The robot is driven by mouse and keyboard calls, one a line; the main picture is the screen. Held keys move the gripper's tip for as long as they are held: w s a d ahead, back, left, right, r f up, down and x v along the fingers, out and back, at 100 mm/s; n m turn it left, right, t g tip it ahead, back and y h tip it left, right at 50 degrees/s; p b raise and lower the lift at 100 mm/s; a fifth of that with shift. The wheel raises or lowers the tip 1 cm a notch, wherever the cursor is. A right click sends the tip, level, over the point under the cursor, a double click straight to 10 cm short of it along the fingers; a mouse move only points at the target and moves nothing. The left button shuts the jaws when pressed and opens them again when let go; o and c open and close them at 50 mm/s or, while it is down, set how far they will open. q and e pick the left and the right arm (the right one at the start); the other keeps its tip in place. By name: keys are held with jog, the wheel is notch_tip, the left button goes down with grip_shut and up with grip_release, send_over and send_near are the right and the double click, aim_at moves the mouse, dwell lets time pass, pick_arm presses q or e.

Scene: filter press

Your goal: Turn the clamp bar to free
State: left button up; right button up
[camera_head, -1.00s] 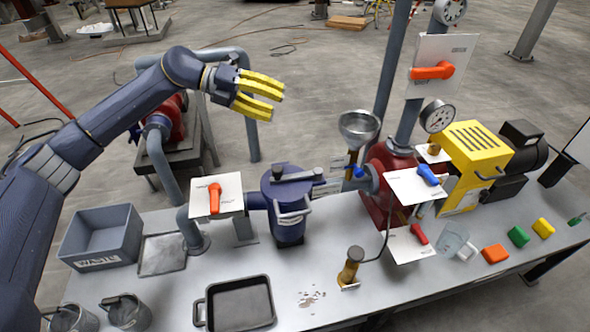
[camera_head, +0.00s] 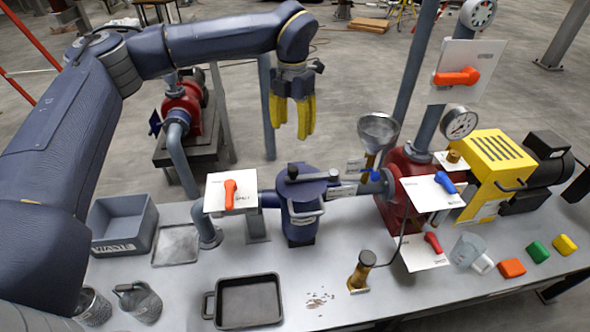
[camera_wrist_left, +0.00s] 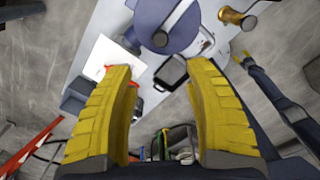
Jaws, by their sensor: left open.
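A white plate with an orange handle (camera_head: 230,193) stands just left of the housing. A metal funnel (camera_head: 378,130) and the red pump (camera_head: 398,200) stand to the right. A black tray (camera_head: 248,300) lies in front and a grey bin (camera_head: 122,224) at left.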

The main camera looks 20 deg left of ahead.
aim_at(293, 168)
pick_arm(q)
notch_tip(293, 168, down, 16)
jog(key=shift+r, duration=0.25)
dwell(0.3)
jog(key=shift+c, duration=0.4)
grip_shut()
